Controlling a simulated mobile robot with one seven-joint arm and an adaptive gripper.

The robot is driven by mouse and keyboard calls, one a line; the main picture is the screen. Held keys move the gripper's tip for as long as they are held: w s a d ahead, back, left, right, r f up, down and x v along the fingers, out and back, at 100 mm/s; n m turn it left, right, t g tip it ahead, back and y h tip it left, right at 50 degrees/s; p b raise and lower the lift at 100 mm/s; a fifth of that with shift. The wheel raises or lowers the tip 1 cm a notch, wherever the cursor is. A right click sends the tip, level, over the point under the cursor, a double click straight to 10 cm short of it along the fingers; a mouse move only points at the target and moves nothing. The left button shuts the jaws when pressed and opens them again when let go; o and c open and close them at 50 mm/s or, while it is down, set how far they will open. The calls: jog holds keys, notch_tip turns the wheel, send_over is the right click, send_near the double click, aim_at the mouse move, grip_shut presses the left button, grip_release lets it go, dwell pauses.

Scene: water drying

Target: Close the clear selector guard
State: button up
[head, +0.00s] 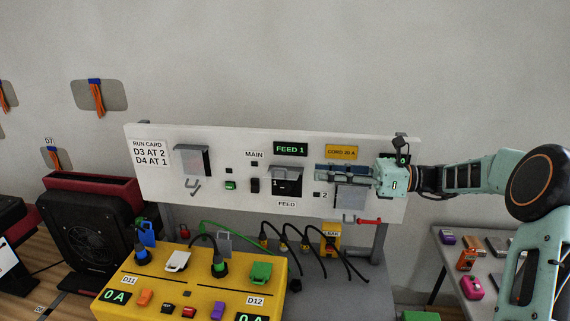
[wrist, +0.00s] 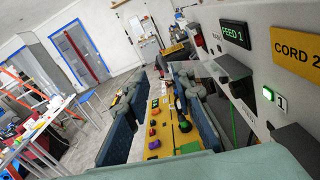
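My gripper (head: 318,173) reaches in from the right in front of the white panel, fingers pointing left. In the wrist view its two dark fingers (wrist: 160,88) stand apart with nothing held between them. Another (head: 192,160) is at the panel's left. I cannot tell which cover is the selector guard or how far any is swung.
The panel (head: 230,205) carries a FEED 1 display (head: 290,149) and an orange cord sign (head: 342,152). A red-handled lever (head: 368,222) juts out low on the right. A yellow console (head: 190,290) with plugs and cables stands in front. A side table (head: 450,260) is at the right.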

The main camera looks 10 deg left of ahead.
aim_at(281, 169)
jog(key=a, duration=0.3)
jog(key=a+p, duration=0.1)
jog(key=a, duration=0.6)
jog(key=shift+s+a+p, duration=0.35)
jog(key=shift+p, duration=0.05)
grip_shut()
